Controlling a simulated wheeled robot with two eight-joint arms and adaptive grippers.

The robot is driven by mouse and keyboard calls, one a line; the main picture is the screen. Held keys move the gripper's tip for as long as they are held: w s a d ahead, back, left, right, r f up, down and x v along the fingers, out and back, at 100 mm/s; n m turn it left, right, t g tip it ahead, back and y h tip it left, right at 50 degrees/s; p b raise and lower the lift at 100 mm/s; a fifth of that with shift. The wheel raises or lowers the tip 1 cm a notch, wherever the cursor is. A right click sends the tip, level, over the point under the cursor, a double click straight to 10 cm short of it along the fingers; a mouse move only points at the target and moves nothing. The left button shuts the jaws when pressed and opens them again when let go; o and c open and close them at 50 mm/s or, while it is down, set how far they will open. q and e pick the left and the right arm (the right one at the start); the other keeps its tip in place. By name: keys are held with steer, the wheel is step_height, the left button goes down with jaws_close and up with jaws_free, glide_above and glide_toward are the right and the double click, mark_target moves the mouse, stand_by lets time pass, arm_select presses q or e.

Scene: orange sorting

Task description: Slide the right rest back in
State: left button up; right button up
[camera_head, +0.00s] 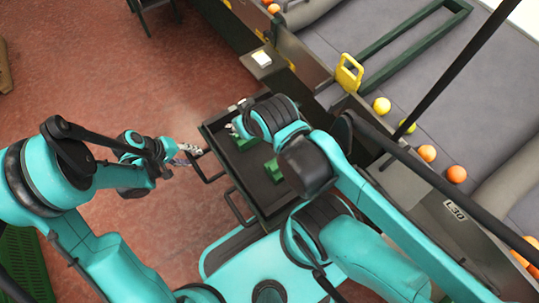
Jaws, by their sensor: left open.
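A dark, shallow tray-like rest (255,203) juts out from the sorting line toward me, in the middle of the view. Two black loop handles stand out from its left side, an upper one (205,178) and a lower one (236,213). Green pieces (273,171) lie inside it. I cannot tell for sure which part is the right rest. My left gripper (189,153) is open, just left of the upper handle; I cannot tell if they touch.
The grey conveyor (430,90) runs along the upper right with a green frame (415,42), a yellow bracket (348,73) and several oranges, one orange fruit (427,153) near its edge. A green crate (25,262) stands at lower left.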

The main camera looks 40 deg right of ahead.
mark_target(216, 141)
arm_select(q)
jaws_close()
steer(key=shift+d, duration=0.15)
steer(key=shift+d, duration=5.05)
steer(key=c, duration=0.6)
jaws_free()
steer(key=shift+d, duration=0.15)
steer(key=o, duration=0.8)
